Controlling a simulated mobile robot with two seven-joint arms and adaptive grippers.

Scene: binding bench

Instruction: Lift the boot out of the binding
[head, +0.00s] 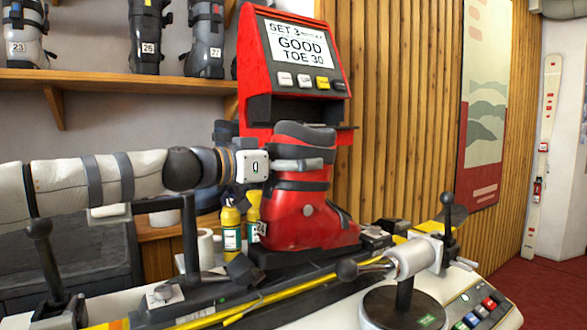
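A red ski boot (305,215) with dark grey straps and cuff stands upright on the black binding (290,262), its toe toward the right. The toe piece (375,238) is just in front of the toe. My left gripper (305,165) reaches in from the left at the upper shaft. One grey finger lies across the near side of the shaft and looks to touch it. The other finger is hidden behind the boot, so its grip is unclear. My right gripper is not in view.
A red testing machine (295,60) with a screen reading "GOOD TOE 30" stands behind the boot. Yellow bottles (231,225) stand left of the boot. A black-knobbed lever (447,215) and a white roller (413,257) are at right. A shelf (110,78) holds more boots.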

